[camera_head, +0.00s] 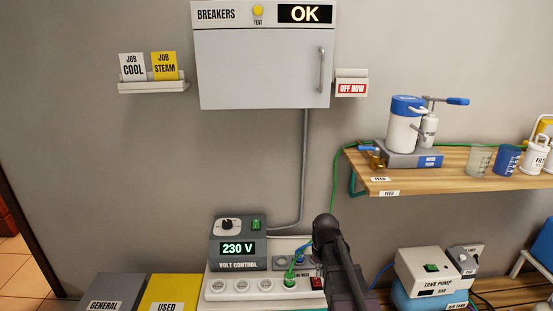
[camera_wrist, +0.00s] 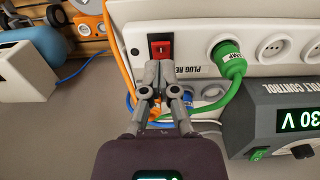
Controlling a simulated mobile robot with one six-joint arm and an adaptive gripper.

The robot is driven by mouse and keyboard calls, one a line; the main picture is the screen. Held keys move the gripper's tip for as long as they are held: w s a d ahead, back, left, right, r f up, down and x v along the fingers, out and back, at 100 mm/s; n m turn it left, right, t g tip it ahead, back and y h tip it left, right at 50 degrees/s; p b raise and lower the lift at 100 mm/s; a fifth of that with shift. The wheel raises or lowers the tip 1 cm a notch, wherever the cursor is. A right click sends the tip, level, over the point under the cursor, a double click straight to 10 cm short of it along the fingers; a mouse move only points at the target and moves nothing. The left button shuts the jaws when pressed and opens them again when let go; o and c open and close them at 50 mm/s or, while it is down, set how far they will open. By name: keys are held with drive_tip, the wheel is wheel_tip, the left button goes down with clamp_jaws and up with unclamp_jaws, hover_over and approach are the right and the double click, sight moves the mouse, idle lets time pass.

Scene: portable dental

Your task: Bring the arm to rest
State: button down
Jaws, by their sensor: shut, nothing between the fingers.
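My gripper (camera_wrist: 158,68) shows in the wrist view with its two grey fingers close together and nothing between them. It is in front of the white socket strip (camera_wrist: 285,15), and its tips appear just below the red switch (camera_wrist: 161,48) there. I cannot tell whether the tips touch the strip. In the head view my dark arm stands beside the red switch (camera_head: 317,283) of the strip, and the fingers cannot be made out.
A green plug (camera_wrist: 230,60) with its cable sits in the strip near my fingers. The volt control box (camera_head: 238,244) reads 230 V. A tank pump (camera_head: 430,265) stands to the right, below a wooden shelf (camera_head: 450,168). The wall under the breaker cabinet (camera_head: 262,65) is mostly clear.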

drive_tip(key=s, duration=1.1)
wheel_tip(320, 180, up, 32)
drive_tip(key=p, duration=3.1)
drive_tip(key=shift+p, duration=0.4)
